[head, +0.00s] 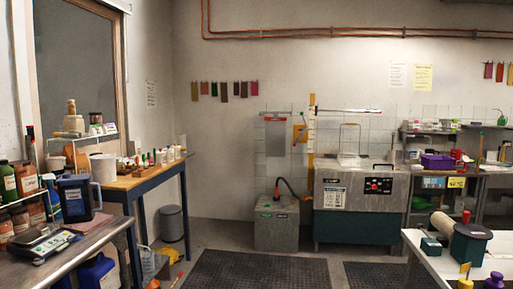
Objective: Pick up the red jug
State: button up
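I cannot make out a red jug for certain. A small red object (457,154) sits on the far right bench beside a purple box (437,162); it is too small to tell its shape. A small red cylinder (466,216) stands upright by a dark green drum-shaped thing (469,245) on the near right table. A dark blue jug (76,198) with a handle stands on the left bench. My gripper is not in view.
A metal bench (85,250) with bottles and a scale (43,245) is at the near left. A wooden-topped table (145,180) stands behind it. A grey machine (362,195) stands at the back wall. Dark floor mats (255,270) cover the open middle floor.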

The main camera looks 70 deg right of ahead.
aim_at(455, 153)
jog(key=z, duration=3.85)
